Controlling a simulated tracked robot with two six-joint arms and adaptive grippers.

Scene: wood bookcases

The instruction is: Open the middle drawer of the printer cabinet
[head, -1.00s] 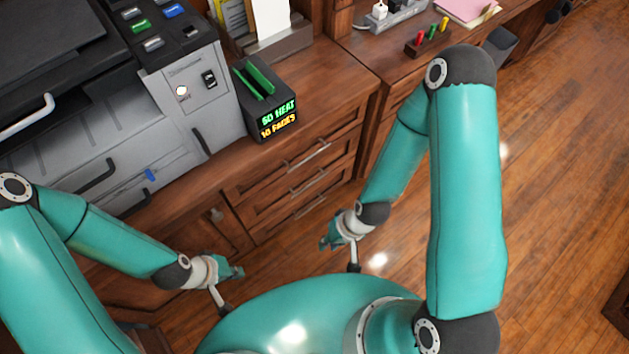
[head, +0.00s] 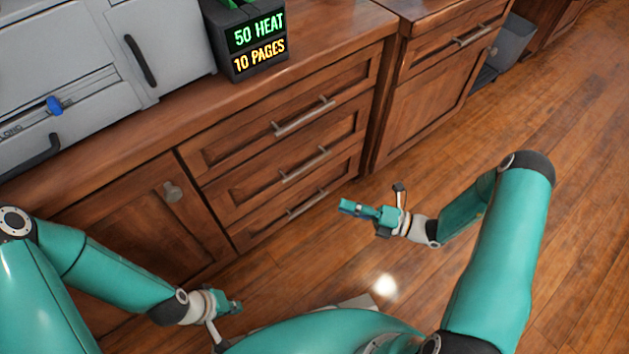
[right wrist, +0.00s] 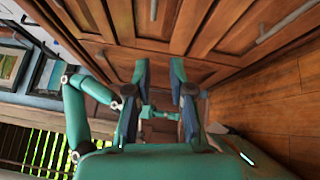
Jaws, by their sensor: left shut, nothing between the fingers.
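The printer cabinet (head: 120,165) has three stacked drawers, all shut. The middle drawer (head: 262,189) has a silver bar handle (head: 306,164) and sits flush between the top drawer (head: 245,143) and the bottom drawer (head: 262,226). My right gripper (head: 345,207) is in front of the drawers, to the right of the bottom handle and apart from it. In the right wrist view its two fingers (right wrist: 159,68) are spread with nothing between them, facing the wood fronts. My left gripper (head: 236,304) is shut and empty, low in front of the left cabinet door.
A cabinet door (head: 140,225) with a knob is left of the drawers. Another wood cabinet (head: 435,95) stands to the right, with a grey bin (head: 513,42) beyond it. The grey printer (head: 70,60) and a display box (head: 245,40) are on top. Wood floor (head: 450,170) is clear.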

